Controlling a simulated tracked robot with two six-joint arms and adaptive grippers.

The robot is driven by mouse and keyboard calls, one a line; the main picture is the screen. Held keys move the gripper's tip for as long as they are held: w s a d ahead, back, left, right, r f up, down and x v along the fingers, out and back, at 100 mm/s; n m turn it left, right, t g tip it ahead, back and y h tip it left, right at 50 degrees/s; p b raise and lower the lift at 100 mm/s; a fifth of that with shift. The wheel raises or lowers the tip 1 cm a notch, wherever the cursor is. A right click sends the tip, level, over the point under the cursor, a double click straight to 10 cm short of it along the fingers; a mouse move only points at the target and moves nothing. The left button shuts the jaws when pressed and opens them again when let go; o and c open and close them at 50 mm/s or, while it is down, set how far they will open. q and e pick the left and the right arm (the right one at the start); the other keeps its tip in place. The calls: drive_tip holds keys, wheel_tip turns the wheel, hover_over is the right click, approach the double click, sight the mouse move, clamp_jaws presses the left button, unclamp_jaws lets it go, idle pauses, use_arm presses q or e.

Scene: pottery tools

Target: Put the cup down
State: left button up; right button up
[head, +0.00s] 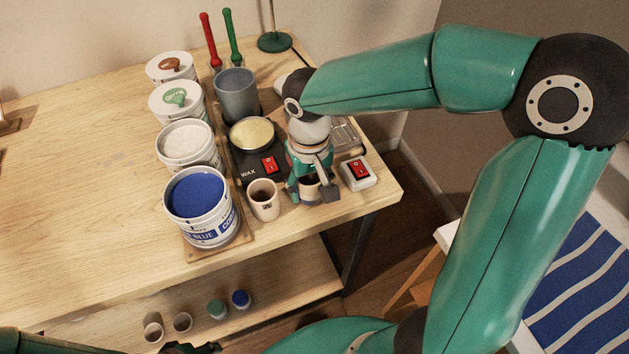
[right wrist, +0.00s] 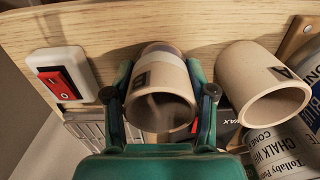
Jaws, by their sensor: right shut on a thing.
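My right gripper (head: 313,188) is shut on a small cream cup (head: 307,184) at the table's front edge. In the right wrist view the held cup (right wrist: 160,90) sits between the two fingers (right wrist: 160,96), with a pale band near its far end and a dark square mark on its side. I cannot tell whether its base touches the table. A second cream cup (head: 263,199), marked A, stands to its left; it is on the right in the right wrist view (right wrist: 262,85). The tip of my left gripper (head: 190,348) shows dark at the bottom edge, mostly cut off.
A white box with a red switch (head: 358,171) is right of the held cup. The black wax warmer (head: 253,165) is behind the cups. Paint tubs, one blue (head: 199,203), line the left. A lower shelf (head: 270,285) holds several small pots. The table's left part is clear.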

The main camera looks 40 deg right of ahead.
drive_tip(key=o, duration=1.2)
drive_tip(key=shift+f, duration=0.1)
wheel_tip(320, 180, up, 12)
drive_tip(key=shift+r+p, duration=0.15)
drive_tip(key=shift+p, duration=0.25)
